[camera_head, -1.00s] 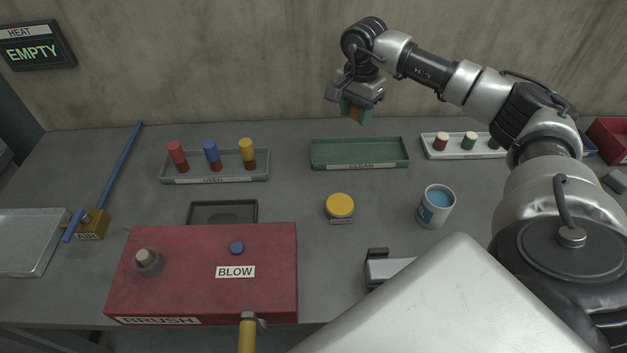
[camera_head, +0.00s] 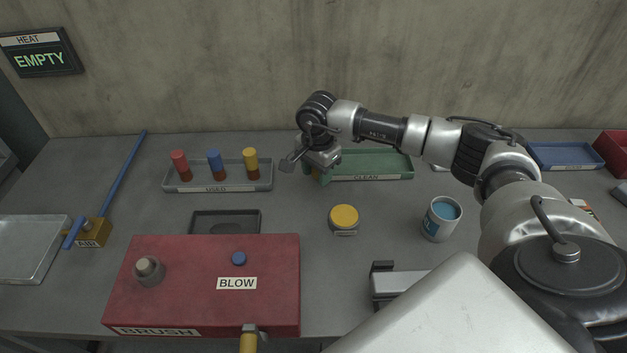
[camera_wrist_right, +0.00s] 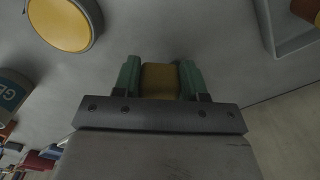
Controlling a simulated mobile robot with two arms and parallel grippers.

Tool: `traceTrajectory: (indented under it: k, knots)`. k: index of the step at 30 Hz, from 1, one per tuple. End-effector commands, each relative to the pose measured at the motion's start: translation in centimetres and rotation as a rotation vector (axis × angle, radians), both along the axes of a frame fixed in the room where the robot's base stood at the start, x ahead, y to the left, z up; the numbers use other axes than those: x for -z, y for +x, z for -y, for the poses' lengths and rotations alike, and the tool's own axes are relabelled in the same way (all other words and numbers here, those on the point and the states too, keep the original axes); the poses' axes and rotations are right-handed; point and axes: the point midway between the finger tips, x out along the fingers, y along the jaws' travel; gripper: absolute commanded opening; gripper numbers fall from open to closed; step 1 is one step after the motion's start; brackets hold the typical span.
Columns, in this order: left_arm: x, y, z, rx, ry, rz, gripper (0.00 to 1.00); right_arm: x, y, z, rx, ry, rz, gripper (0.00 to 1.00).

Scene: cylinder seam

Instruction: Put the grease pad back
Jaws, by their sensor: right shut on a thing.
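My right gripper (camera_head: 318,172) is shut on a yellow-brown block (camera_wrist_right: 160,80), which looks like the grease pad. In the right wrist view the block sits between the green fingers. In the head view the gripper is by the left end of the green CLEAN tray, and the block is mostly hidden. A dark tray (camera_head: 254,226) with a shallow recess lies empty behind the red box. My left gripper is not in view.
The USED tray (camera_head: 236,188) holds red, blue and yellow-topped cylinders. The CLEAN tray (camera_head: 385,175) looks empty. A round yellow-topped tin (camera_head: 344,216) and a blue-filled can (camera_head: 441,218) stand in front. The red BRUSH box (camera_head: 190,285) is at the front left.

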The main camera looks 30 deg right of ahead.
Motion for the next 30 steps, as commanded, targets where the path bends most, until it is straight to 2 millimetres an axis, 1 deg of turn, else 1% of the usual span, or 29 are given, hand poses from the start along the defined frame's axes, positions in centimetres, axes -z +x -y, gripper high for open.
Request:
traceTrajectory:
  k: [1, 5, 9, 13, 16, 21, 25, 26, 30]
  knots:
    - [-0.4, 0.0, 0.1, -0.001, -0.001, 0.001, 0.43, 0.2, 0.1, -0.6, -0.001, 0.001, -0.001, 0.23]
    - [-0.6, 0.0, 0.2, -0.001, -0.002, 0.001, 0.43, 0.9, 0.1, -1.1, 0.001, 0.0, -0.002, 0.23]
    - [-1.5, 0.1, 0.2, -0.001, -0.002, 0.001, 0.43, 2.8, 0.0, -1.1, 0.003, 0.0, -0.004, 0.23]
    - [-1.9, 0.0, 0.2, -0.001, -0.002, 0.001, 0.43, 4.3, 0.1, -1.1, 0.002, 0.0, -0.002, 0.23]
    - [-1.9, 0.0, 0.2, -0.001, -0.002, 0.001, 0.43, 4.7, 0.1, -1.0, 0.002, 0.0, 0.0, 0.23]
    - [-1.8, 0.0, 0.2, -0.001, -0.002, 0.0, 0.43, 4.7, 0.1, -1.0, 0.002, 0.0, 0.0, 0.23]
    - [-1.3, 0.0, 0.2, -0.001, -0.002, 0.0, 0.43, 5.1, 0.1, -1.0, 0.002, 0.0, 0.0, 0.23]
    - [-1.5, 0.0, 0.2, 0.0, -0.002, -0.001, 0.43, 5.0, 0.1, -1.0, 0.002, 0.0, 0.0, 0.46]
    - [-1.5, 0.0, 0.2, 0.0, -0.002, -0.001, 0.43, 4.9, 0.1, -1.0, 0.001, 0.0, 0.0, 0.67]
